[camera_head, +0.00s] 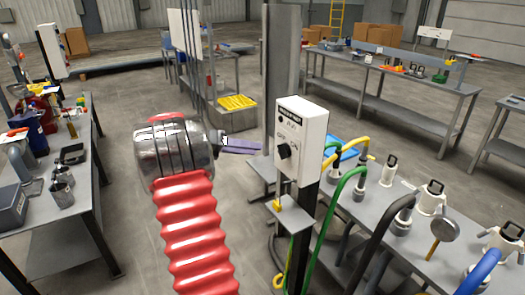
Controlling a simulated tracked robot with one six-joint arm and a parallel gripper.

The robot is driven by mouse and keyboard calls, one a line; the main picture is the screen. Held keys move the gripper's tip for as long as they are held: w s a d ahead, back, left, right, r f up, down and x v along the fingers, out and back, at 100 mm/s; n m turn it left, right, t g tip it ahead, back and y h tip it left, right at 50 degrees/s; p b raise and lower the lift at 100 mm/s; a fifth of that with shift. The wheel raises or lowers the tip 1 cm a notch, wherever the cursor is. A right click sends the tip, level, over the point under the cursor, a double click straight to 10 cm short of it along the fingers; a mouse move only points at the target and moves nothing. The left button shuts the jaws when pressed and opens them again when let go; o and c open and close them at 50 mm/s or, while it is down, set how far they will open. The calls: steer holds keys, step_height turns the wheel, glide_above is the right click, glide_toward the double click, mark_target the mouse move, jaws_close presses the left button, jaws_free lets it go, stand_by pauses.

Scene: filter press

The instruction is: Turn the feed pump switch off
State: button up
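A white control box (306,137) stands on a dark post near the middle of the view. It has a dark label at its top and small markings on its front. A black rotary knob (284,151) sits on its front face, lower half; its exact pointing direction is too small to tell. My red ribbed arm rises from below, ending in a metal wrist left of the box. Only a small part of my gripper (224,140) shows past the wrist, apart from the knob. Its fingers are mostly hidden, so open or shut cannot be told.
A grey bench (385,222) at right carries white fittings with green, yellow, black and blue hoses. A small ledge with a yellow piece (281,204) is below the box. A left workbench (60,215) holds tools and cups. Floor between is free.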

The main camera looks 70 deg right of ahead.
steer(key=v, duration=0.5)
steer(key=shift+w+a, duration=0.1)
steer(key=shift+w, duration=0.15)
stand_by(0.5)
